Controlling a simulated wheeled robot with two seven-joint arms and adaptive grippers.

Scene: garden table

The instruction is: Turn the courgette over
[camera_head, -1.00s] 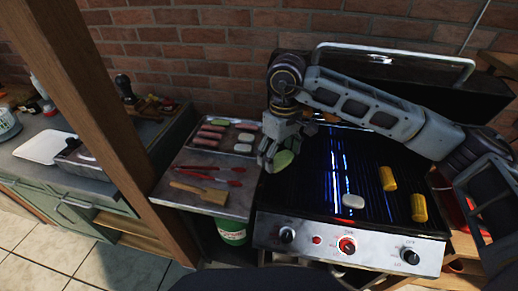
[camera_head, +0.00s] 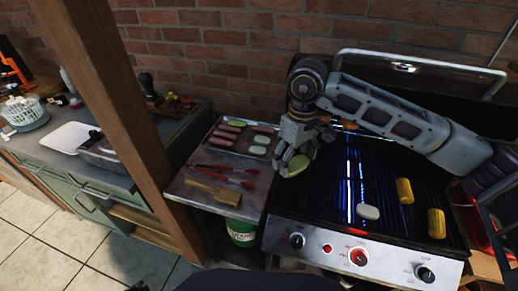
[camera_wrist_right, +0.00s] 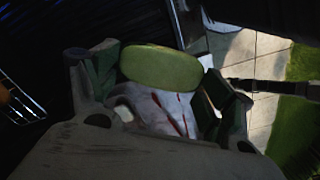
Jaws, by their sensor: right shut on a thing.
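The courgette is a green oval slice (camera_head: 299,165); it also shows in the right wrist view (camera_wrist_right: 160,67), its broad face between the two fingers. My right gripper (camera_head: 291,157) is shut on it, over the left edge of the black grill (camera_head: 330,190). The slice looks tilted. I cannot tell whether it touches the grill bars. In the right wrist view the gripper (camera_wrist_right: 160,85) has one finger at each end of the slice. My left gripper is not in view.
A pale oval piece (camera_head: 368,212) and yellow corn pieces (camera_head: 405,190) lie on the grill. The side shelf left of it holds a food tray (camera_head: 214,148), red tongs (camera_head: 226,177) and a wooden spatula (camera_head: 214,193). A wooden post (camera_head: 120,110) stands further left.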

